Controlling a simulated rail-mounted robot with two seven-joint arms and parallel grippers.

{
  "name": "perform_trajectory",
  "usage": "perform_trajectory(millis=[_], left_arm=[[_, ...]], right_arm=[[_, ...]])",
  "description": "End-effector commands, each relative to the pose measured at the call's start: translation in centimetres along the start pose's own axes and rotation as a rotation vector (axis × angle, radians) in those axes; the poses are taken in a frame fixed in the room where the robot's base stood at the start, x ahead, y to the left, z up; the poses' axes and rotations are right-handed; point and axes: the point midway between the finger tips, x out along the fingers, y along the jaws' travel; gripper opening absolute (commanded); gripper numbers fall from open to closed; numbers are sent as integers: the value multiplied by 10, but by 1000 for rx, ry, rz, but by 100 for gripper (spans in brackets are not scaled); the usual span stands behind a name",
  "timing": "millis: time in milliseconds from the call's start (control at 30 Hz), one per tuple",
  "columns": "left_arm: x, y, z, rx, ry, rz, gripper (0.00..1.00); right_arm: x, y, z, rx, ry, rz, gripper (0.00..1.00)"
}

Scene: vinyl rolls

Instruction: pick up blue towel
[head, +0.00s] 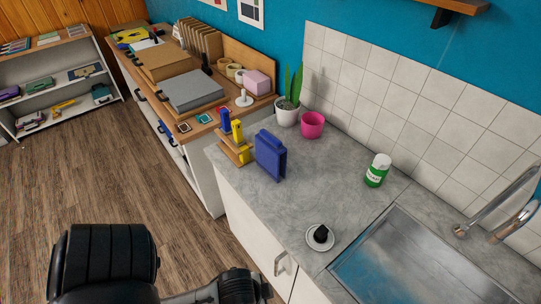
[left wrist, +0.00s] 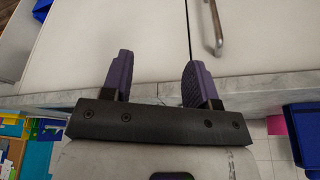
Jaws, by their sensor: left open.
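The blue towel (head: 270,155) stands upright, folded, on the grey countertop (head: 300,200), near its left end in the head view. In the left wrist view, a blue thing that looks like the towel (left wrist: 304,135) is cut off at the right edge. My left gripper (left wrist: 160,65) is open, its two purple fingers apart with nothing between them. It is in front of the white cabinet doors by the counter edge, apart from the towel. The head view shows my dark arm links at the bottom but no fingers. My right gripper is not in view.
A wooden stand with blue and yellow rolls (head: 236,140) is left of the towel. Behind are a pink pot (head: 312,125) and a potted plant (head: 287,112). A green-white can (head: 377,170), a saucer (head: 313,247) and the sink (head: 400,265) lie to the right. A cabinet handle (head: 281,264) sticks out.

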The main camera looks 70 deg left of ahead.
Motion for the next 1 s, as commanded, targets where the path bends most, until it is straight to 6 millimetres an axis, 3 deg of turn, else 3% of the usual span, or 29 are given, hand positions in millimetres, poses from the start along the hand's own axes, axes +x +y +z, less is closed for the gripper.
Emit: perform_trajectory(millis=[233,467,567,667,767,867,1000], left_arm=[[0,0,0,-1,0,1,77],[0,3,-3,-11,8,8,77],[1,-1,-20,-9,49,0,77],[0,-8,-57,-6,138,-17,77],[-10,-17,-110,-2,267,-41,77],[-30,-29,-165,-1,411,-70,77],[-74,-56,-233,-27,611,-130,77]], right_arm=[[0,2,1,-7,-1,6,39],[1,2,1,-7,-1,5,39],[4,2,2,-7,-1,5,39],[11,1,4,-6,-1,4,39],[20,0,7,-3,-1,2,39],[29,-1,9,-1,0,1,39],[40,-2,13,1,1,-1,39]])
